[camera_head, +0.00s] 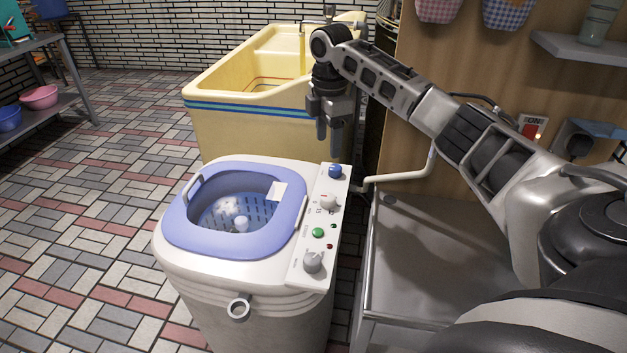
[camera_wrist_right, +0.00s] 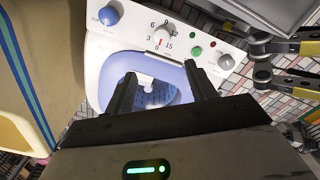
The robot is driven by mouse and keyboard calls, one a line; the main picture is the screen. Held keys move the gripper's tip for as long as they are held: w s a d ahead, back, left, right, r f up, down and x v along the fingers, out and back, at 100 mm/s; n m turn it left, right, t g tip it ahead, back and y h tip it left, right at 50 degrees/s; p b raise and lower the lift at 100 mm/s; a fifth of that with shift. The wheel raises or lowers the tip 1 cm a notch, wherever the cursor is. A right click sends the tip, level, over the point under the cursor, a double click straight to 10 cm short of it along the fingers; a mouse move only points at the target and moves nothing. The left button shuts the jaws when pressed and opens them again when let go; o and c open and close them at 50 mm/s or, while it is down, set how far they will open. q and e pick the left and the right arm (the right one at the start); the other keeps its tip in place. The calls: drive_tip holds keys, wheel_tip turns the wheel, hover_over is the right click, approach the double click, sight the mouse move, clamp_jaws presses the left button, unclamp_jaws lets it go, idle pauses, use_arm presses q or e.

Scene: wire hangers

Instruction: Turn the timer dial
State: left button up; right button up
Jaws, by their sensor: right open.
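The timer dial (camera_head: 328,202) is a pale round knob on the white control panel (camera_head: 304,243) of a small washing machine (camera_head: 170,243). In the right wrist view the timer dial (camera_wrist_right: 161,38) has numbers around it and a red mark by its lower edge. My right gripper (camera_head: 329,150) points down beyond the panel's far end, above and apart from the blue knob. Its jaws (camera_wrist_right: 160,74) are open and empty, and the timer dial shows beyond the gap between them. My left gripper is in neither view.
The panel also carries a blue knob (camera_head: 335,171), a green button (camera_head: 318,232) and a grey knob (camera_head: 312,262). The open blue-rimmed tub (camera_head: 180,222) lies left of it. A yellow basin (camera_head: 230,125) stands behind. A metal table (camera_head: 425,250) stands to the right.

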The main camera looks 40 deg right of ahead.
sight(327, 196)
drive_tip(key=f, duration=0.5)
drive_tip(key=f+b, duration=0.1)
drive_tip(key=f, duration=0.4)
drive_tip(key=f+b, duration=0.1)
drive_tip(key=f, duration=0.4)
drive_tip(key=shift+s+f, duration=0.3)
drive_tip(key=c, duration=1)
